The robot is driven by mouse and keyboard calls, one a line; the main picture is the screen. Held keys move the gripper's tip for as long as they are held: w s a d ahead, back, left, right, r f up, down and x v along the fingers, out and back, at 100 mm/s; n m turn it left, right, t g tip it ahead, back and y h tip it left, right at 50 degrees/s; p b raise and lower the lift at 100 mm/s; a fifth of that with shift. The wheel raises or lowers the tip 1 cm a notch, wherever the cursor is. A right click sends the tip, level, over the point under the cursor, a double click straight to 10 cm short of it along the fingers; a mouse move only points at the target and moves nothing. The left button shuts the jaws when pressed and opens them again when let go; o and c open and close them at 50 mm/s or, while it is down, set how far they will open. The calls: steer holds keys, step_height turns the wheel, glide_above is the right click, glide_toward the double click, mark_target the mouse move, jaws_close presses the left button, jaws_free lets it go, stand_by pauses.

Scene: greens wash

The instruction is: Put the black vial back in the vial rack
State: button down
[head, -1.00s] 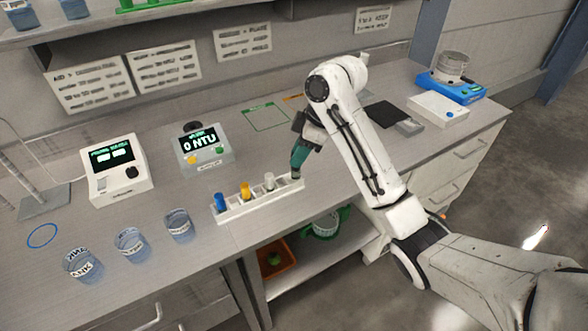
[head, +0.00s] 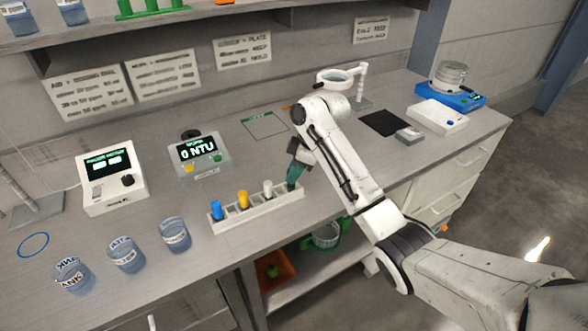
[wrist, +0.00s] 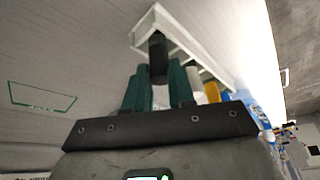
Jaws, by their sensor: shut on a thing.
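The white vial rack (head: 255,213) stands near the front edge of the bench. It holds a blue-capped vial (head: 216,210), an orange-capped vial (head: 243,199) and a white-capped vial (head: 267,189). My gripper (head: 292,176) is over the rack's right end, its green fingers shut on the black vial (wrist: 158,58). In the wrist view the vial stands between the fingers, its black end at the rack's end opening. Its lower part is mostly hidden in the head view, and I cannot tell whether it is seated in the slot.
A black mat (head: 380,123) and a white device (head: 437,116) lie right of my arm. The bench's front edge runs close to the rack.

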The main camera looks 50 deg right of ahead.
steer(key=shift+f, duration=0.1)
steer(key=c, duration=1)
jaws_free()
steer(key=shift+o, duration=0.2)
